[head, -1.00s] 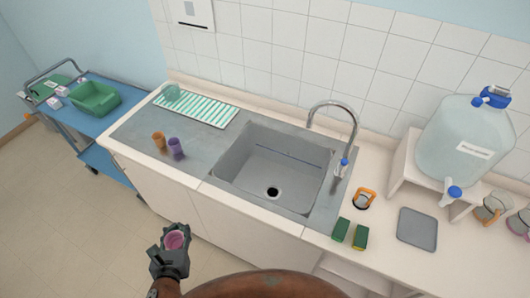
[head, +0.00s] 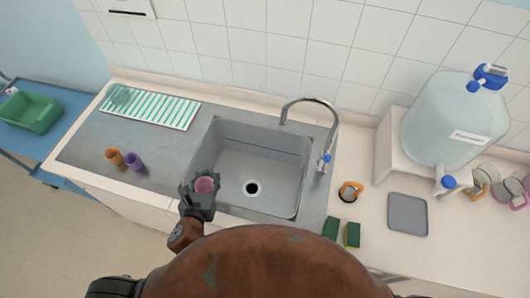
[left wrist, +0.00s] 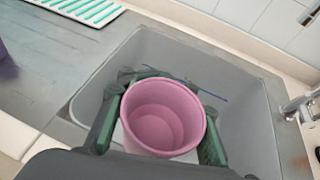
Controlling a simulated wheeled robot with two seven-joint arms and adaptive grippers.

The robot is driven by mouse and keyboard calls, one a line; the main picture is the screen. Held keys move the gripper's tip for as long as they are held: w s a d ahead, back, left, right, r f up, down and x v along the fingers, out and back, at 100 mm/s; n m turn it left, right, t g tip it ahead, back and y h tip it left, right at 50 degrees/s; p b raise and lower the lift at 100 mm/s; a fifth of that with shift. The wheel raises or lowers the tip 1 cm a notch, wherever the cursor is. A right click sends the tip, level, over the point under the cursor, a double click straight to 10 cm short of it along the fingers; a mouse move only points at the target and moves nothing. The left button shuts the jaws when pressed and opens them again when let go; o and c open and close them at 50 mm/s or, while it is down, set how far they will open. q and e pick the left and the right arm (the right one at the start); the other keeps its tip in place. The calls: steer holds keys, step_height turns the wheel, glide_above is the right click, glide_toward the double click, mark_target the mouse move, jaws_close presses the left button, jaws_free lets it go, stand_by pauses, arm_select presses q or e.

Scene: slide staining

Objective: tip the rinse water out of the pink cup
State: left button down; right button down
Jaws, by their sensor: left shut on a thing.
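The pink cup (head: 205,185) is upright in my left gripper (head: 200,190), over the front left part of the sink (head: 262,160). In the left wrist view the cup (left wrist: 163,115) sits between the two fingers of the gripper (left wrist: 160,100), which are shut on its sides. Its open mouth faces the camera and its inside looks pink; I cannot make out a water level. The grey sink basin (left wrist: 240,115) lies behind and below it. My right gripper is not in view.
A tap (head: 325,155) stands at the sink's right. An orange cup (head: 114,157) and a purple cup (head: 134,162) stand on the left drainboard, before a striped mat (head: 150,108). Green sponges (head: 341,231), a grey tray (head: 408,214) and a water tank (head: 455,120) are at right.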

arm_select(q)
steer(key=w+d+f+p, duration=0.5)
steer(key=w+d+f, duration=0.1)
steer(key=d, duration=0.5)
steer(key=w+d+f+m+h+p, duration=0.1)
steer(key=w+d+f+p, duration=0.3)
steer(key=w+d, duration=0.5)
steer(key=d+f, duration=0.2)
steer(key=d, duration=0.1)
steer(key=shift+w+d+f+p, duration=0.25)
steer(key=shift+p, duration=0.15)
steer(key=shift+a+r, duration=0.1)
steer(key=shift+a, duration=0.1)
steer(key=shift+w+a+r+n+g+h, duration=0.2)
steer(key=shift+a+r+n+h, duration=0.2)
steer(key=shift+a+n+h, duration=0.45)
steer(key=shift+w+a+r+n+g+h, duration=0.25)
steer(key=shift+a+r+n+h, duration=0.25)
steer(key=shift+n, duration=0.6)
steer(key=shift+w+a+r+n+g+h, duration=0.2)
steer(key=shift+a+r+n+h, duration=0.1)
steer(key=shift+a+n+h, duration=0.6)
steer(key=shift+d+r+n+h, duration=0.1)
steer(key=shift+r+n+h, duration=0.4)
steer(key=shift+n, duration=0.45)
